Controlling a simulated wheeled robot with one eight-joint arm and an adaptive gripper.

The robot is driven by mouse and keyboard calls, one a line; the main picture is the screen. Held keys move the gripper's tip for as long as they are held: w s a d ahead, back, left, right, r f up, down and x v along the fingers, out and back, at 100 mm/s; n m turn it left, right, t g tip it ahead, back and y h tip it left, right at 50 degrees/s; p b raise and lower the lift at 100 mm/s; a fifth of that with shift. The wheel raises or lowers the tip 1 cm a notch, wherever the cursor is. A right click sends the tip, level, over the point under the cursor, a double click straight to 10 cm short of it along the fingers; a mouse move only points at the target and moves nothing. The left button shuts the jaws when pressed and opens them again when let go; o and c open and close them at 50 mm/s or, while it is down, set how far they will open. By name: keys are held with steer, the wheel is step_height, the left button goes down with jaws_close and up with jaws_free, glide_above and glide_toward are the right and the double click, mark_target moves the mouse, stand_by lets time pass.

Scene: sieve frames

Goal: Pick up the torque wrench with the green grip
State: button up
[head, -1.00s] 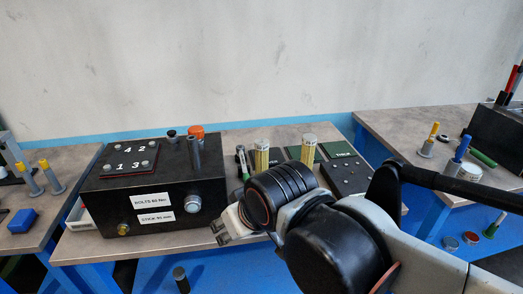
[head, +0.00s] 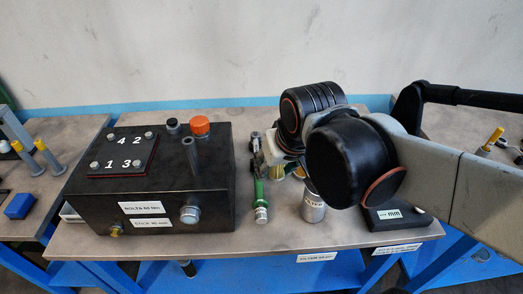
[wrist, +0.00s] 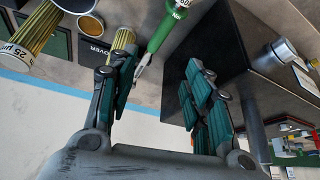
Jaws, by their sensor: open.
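The torque wrench with the green grip (head: 261,194) lies on the middle bench, just right of the black box. Its green grip points towards the bench's front edge; its far end is partly hidden by my gripper in the head view. In the wrist view the green grip (wrist: 164,30) shows at the top, with a silver shaft running down between my fingers. My gripper (wrist: 157,75) is open, with one finger on each side of the shaft's line and nothing visibly held. In the head view my gripper (head: 268,150) is at the wrench's far end, partly hidden by my wrist.
The black box (head: 120,205) with numbered plate and orange knob (head: 200,125) stands close left of the wrench. A silver cylinder (head: 313,208) stands to its right. Yellow ribbed cylinders (wrist: 36,27) and a dark "COVER" pad (wrist: 92,50) are nearby in the wrist view.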

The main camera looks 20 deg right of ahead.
steer(key=w+d+f+m+g+p, duration=0.1)
steer(key=w+f+m+g+p, duration=0.3)
steer(key=w+p, duration=0.6)
steer(key=shift+n+g, duration=0.6)
steer(key=shift+g, duration=0.1)
steer(key=f+b, duration=0.1)
steer(key=f, duration=0.2)
steer(key=w+f+b, duration=0.1)
steer(key=f+b, duration=0.1)
steer(key=f, duration=0.1)
steer(key=f+b, duration=0.1)
steer(key=f, duration=0.2)
steer(key=shift+w+b, duration=0.3)
steer(key=shift+b, duration=0.05)
steer(key=shift+w+a+f+b, duration=0.15)
steer(key=shift+f+b, duration=1.2)
steer(key=shift+f, duration=1.35)
steer(key=shift+r, duration=0.1)
jaws_close()
